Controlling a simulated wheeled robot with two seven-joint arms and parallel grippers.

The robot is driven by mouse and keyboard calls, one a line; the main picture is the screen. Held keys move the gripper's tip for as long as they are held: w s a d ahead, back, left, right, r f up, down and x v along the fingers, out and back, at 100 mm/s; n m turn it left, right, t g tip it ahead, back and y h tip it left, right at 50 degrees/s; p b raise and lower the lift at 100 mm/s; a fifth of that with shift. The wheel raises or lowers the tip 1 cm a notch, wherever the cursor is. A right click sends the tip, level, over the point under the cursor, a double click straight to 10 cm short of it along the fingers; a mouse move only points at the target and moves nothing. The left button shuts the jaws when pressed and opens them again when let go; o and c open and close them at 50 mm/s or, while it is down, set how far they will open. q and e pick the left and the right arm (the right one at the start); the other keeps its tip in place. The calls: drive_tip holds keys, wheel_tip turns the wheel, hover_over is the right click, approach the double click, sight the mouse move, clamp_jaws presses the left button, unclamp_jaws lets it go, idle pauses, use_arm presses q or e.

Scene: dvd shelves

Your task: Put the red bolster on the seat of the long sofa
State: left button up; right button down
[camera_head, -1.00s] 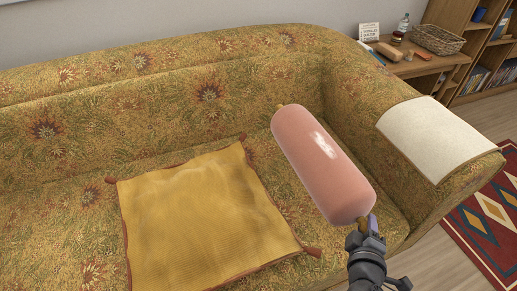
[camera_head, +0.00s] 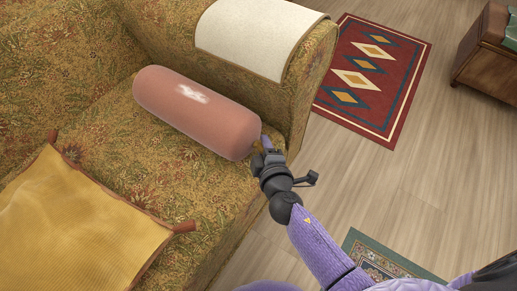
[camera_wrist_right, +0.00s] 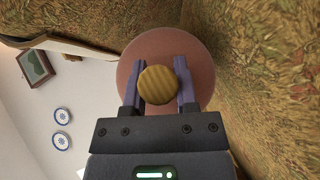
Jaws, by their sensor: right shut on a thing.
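The red bolster (camera_head: 205,112), a pinkish-red cylinder with a white mark, lies lengthwise over the seat of the long sofa (camera_head: 150,162), beside the armrest. I cannot tell whether it rests fully on the seat. My right gripper (camera_head: 265,145) is at its near end. In the right wrist view the bolster's round end (camera_wrist_right: 150,50) faces me, and the right gripper's fingers (camera_wrist_right: 159,88) are shut on its yellow end knob (camera_wrist_right: 158,85). My left gripper is not in view.
A yellow cushion (camera_head: 70,230) lies on the seat to the left. A cream cloth (camera_head: 258,35) covers the armrest. A red patterned rug (camera_head: 370,75) lies on the wooden floor, with a green rug (camera_head: 385,262) nearer me. A brown wooden piece (camera_head: 487,60) stands at far right.

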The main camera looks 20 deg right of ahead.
wheel_tip(320, 180, down, 3)
drive_tip(key=shift+r+b, duration=0.1)
drive_tip(key=shift+b, duration=0.45)
drive_tip(key=shift+r+p, duration=0.3)
drive_tip(key=shift+r, duration=0.1)
drive_tip(key=shift+f, duration=0.2)
drive_tip(key=c, duration=0.6)
unclamp_jaws()
drive_tip(key=shift+c, duration=0.2)
drive_tip(key=shift+o, duration=1.3)
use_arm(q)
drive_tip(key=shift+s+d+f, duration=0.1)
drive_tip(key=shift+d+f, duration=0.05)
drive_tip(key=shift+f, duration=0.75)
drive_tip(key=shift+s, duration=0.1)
